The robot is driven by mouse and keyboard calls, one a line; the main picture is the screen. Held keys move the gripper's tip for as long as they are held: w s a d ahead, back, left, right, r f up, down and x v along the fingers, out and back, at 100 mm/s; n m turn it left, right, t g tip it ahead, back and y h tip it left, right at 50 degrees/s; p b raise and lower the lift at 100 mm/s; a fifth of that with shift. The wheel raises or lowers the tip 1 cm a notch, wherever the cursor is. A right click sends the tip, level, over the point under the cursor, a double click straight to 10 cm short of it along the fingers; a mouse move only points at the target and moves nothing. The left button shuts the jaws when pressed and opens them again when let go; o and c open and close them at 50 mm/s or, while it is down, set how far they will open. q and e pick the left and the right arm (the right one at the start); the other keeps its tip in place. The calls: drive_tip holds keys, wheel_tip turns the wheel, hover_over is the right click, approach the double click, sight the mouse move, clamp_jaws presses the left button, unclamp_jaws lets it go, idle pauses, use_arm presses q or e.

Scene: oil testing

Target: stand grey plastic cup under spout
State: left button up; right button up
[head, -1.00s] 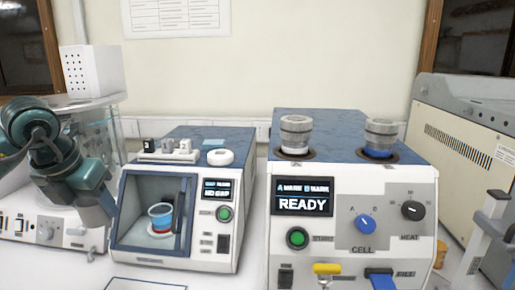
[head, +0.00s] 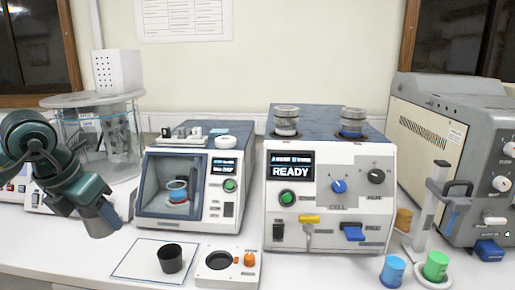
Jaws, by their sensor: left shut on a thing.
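My left gripper (head: 108,212) is at the left, in front of the small oven-like unit's left side. It is shut on a grey-blue piece (head: 98,222), apparently the grey plastic cup; the jaws and arm hide part of it, and it is above the bench. The central white machine (head: 330,210) shows READY and has a yellow lever (head: 309,219) with a small spout (head: 308,236) beneath it, and a blue lever (head: 353,233) to its right. The space below the spout is clear. My right gripper is out of view.
A black cup (head: 170,259) stands on a blue-edged white mat (head: 137,262), beside a small box (head: 229,279) with a round dark well and orange knob. Blue (head: 392,272) and green (head: 436,266) cups stand at the front right. An upright grey-white stand (head: 431,205) is behind them.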

use_arm(q)
drive_tip(key=f+m, duration=0.1)
drive_tip(key=d+f+m+h, duration=0.1)
drive_tip(key=m, duration=0.1)
drive_tip(key=shift+w+d+f+m+g, duration=0.1)
drive_tip(key=shift+d+f+m+g, duration=0.05)
drive_tip(key=shift+d+m+g, duration=0.2)
drive_tip(key=s+d+f+m+g+y+p, duration=0.1)
drive_tip(key=s+d+f+m+g, duration=0.3)
drive_tip(key=m, duration=1)
drive_tip(key=s+d+f+m+g+y+p, duration=0.1)
drive_tip(key=s+d+f+m+g, duration=0.3)
drive_tip(key=m, duration=1)
wheel_tip(320, 180, down, 3)
drive_tip(key=shift+s+f+m+p, duration=0.15)
drive_tip(key=shift+s+m+p, duration=0.2)
drive_tip(key=shift+s, duration=0.45)
drive_tip(key=shift+w, duration=0.1)
